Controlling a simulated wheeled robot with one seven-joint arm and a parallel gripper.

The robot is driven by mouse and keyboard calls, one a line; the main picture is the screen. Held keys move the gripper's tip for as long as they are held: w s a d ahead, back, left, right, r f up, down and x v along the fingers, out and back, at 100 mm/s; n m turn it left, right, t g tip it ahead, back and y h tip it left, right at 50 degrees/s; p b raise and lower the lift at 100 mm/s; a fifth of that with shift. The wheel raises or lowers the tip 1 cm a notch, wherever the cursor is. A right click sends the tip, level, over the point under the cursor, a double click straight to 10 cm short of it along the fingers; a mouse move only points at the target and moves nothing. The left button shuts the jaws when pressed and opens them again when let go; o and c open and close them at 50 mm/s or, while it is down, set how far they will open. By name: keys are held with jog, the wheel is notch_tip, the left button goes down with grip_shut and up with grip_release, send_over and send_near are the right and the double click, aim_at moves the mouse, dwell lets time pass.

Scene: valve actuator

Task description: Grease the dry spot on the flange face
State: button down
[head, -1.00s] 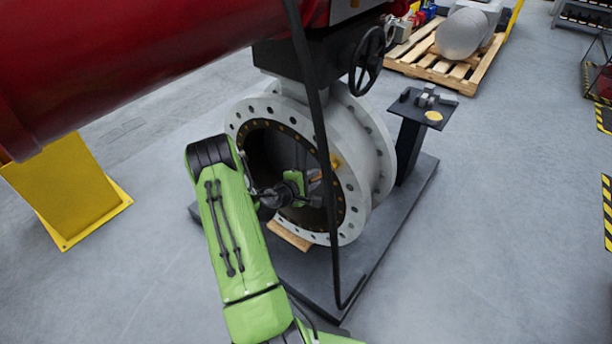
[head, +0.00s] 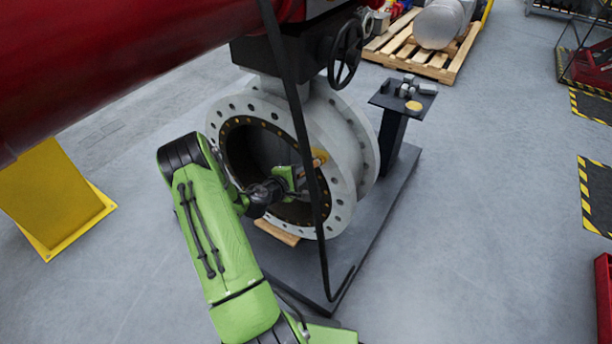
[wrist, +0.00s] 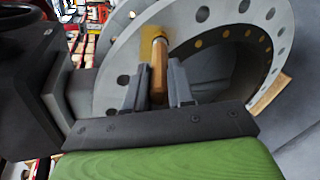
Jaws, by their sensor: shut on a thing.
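The pale grey valve flange (head: 222,118), a wide ring with bolt holes, stands upright on a dark base. It also fills much of the wrist view (wrist: 115,75). My gripper (wrist: 158,98) is shut on a brush with a wooden handle (wrist: 157,75), in front of the flange face. A yellow smear (wrist: 148,38) lies on the face at the brush's far end; I cannot tell whether the brush touches it. In the head view my gripper (head: 302,180) is at the right side of the bore, partly behind a black hose. I cannot make out a separate dry spot.
The black hose (head: 303,130) hangs in front of the flange down to the base plate (head: 365,225). A black handwheel (head: 345,55) is above. A small stand (head: 385,98) holds several parts and a yellow disc. A red pipe (head: 120,50) crosses the upper left.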

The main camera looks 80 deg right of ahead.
jog(key=w+d+r, duration=0.1)
jog(key=w+d, duration=0.1)
jog(key=w, duration=0.3)
jog(key=s+a, duration=0.3)
jog(key=s, duration=0.4)
dwell(0.7)
jog(key=shift+a+f, duration=0.1)
jog(key=shift+w+a+b, duration=0.35)
jog(key=shift+a+b, duration=0.2)
jog(key=shift+a, duration=0.35)
jog(key=shift+w+a+b, duration=0.4)
jog(key=shift+a+b, duration=0.1)
jog(key=shift+a, duration=0.35)
jog(key=shift+w+a+b, duration=0.35)
jog(key=shift+a+b, duration=0.2)
jog(key=shift+a, duration=0.35)
